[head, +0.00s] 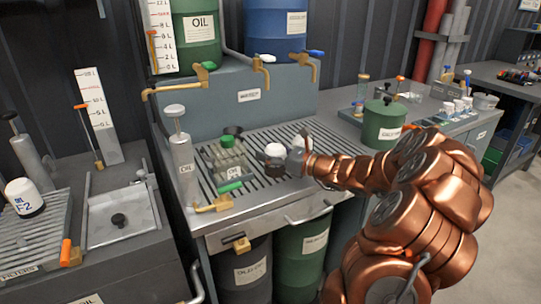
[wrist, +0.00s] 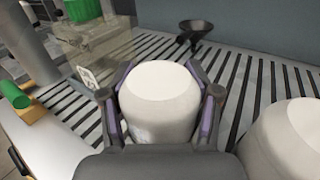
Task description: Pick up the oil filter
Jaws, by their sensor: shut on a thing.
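My gripper (wrist: 160,115) is shut on a white cylinder with a bevelled top (wrist: 160,95), shaped like an oil filter; its fingers with purple pads press on both sides. A second white cylinder (wrist: 289,145) stands close at the right in the wrist view. Another white filter, marked OIL and F-2 (head: 24,197), stands on the filter rack at the far left.
The slotted grate (wrist: 245,80) lies beneath. A black funnel (wrist: 194,30) stands behind the gripper. A clear container (head: 229,158) and an oil pump can (head: 182,160) are to its left. A green can (head: 382,125) is at the right. Brass taps (head: 181,80) overhang the back.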

